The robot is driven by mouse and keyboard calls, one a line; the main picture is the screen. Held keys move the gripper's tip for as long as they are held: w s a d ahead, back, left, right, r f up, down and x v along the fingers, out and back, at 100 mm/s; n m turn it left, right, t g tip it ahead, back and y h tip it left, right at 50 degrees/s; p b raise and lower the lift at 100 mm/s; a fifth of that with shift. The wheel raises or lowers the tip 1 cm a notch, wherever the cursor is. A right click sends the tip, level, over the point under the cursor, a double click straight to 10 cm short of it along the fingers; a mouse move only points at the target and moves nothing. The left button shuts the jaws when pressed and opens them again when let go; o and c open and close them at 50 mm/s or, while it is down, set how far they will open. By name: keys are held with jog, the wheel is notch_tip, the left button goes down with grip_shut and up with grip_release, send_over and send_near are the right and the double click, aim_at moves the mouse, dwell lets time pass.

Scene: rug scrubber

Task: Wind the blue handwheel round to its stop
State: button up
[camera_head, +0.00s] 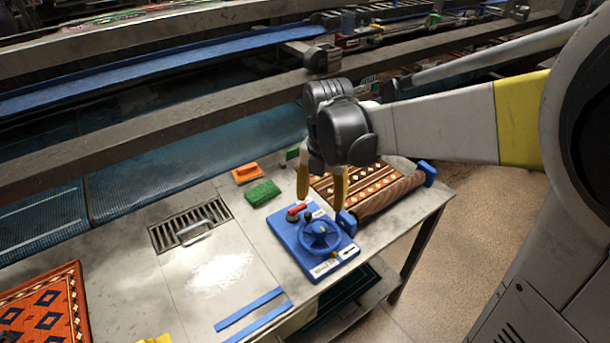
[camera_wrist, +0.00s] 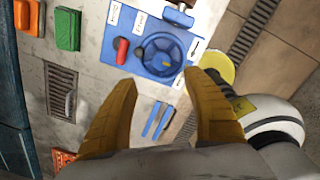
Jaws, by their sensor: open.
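The blue handwheel (camera_head: 319,235) sits on a blue panel (camera_head: 290,240) on the table, with a dark knob on its rim. The panel carries a red handle (camera_head: 296,209), white labels and a black arrow. In the wrist view the handwheel (camera_wrist: 164,55) lies beyond my fingertips, near the upper middle. My gripper (camera_head: 322,190) is open and empty, with yellow fingers pointing down above the panel's far side. In the wrist view the open fingers (camera_wrist: 165,80) are apart, and the wheel shows between and beyond them, not touched.
A patterned rug (camera_head: 360,187), partly rolled, lies behind the panel. A green scrubber (camera_head: 262,194) and an orange one (camera_head: 247,173) lie left of it. A drain grate (camera_head: 190,223), blue strips (camera_head: 250,309) and a second rug (camera_head: 45,310) are further left.

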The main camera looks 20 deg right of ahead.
aim_at(320, 226)
jog(key=shift+w+d+f+n+g, duration=0.15)
jog(key=shift+f+n, duration=0.15)
jog(key=shift+n, duration=0.3)
jog(key=shift+w+d+f+n+g, duration=0.15)
jog(key=shift+f+n, duration=0.1)
jog(key=shift+n, duration=0.35)
jog(key=shift+s+a+f, duration=0.1)
jog(key=shift+s+f, duration=0.05)
jog(key=shift+f, duration=0.2)
notch_tip(320, 226, down, 10)
jog(key=b, duration=0.3)
jog(key=shift+b, duration=0.35)
jog(key=c, duration=1.2)
